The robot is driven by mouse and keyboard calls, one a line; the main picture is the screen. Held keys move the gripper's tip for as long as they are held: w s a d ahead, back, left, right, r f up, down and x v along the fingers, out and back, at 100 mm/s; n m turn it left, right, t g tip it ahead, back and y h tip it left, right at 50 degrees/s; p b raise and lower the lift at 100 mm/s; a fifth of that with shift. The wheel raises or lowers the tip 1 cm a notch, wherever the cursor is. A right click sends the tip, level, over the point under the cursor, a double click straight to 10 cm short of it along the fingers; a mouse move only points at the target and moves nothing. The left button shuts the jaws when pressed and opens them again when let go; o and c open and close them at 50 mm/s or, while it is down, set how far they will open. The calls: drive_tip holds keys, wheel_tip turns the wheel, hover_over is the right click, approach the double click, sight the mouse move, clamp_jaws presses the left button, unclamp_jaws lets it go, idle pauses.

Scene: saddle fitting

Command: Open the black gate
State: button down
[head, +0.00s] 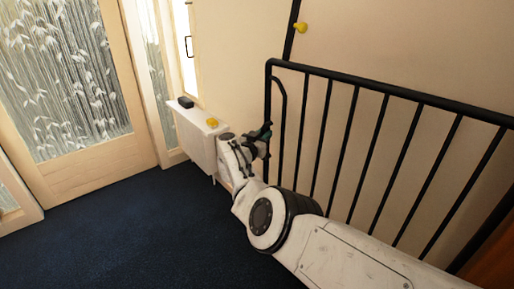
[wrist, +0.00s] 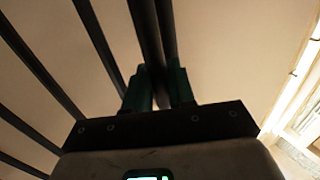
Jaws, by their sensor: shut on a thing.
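The black gate (head: 390,92) stands at the right of the head view, with a top rail and several upright bars. A curved upright bar (head: 284,110) runs close beside its left end post (head: 267,85). My gripper (head: 266,133) is at this left end, about mid-height, shut on the gate. In the wrist view, two close dark bars (wrist: 150,40) of the gate run up between the fingers of my gripper (wrist: 158,88). I cannot tell whether one or both are clamped. The lower part of the left end is hidden behind my arm.
A white cabinet (head: 194,138) with a black box (head: 186,102) and a yellow object (head: 212,122) on it stands left of the gate. A wooden glazed door (head: 68,75) is at far left. Dark blue carpet (head: 140,225) is clear in front. A yellow knob (head: 300,27) shows above the gate.

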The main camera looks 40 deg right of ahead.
drive_tip(key=shift+w+d+f+b, duration=0.15)
drive_tip(key=shift+d+b, duration=0.2)
drive_tip(key=shift+d, duration=0.3)
drive_tip(key=c, duration=1.1)
unclamp_jaws()
drive_tip(key=shift+s+a+r+p, duration=0.2)
drive_tip(key=shift+a+p, duration=0.2)
drive_tip(key=shift+p, duration=0.2)
drive_tip(key=shift+s+a+r+p, duration=0.1)
drive_tip(key=shift+a+r+p, duration=0.1)
drive_tip(key=shift+a+p, duration=0.25)
drive_tip(key=p+v, duration=0.7)
drive_tip(key=v, duration=0.2)
drive_tip(key=shift+f, duration=0.3)
drive_tip(key=shift+s, duration=0.1)
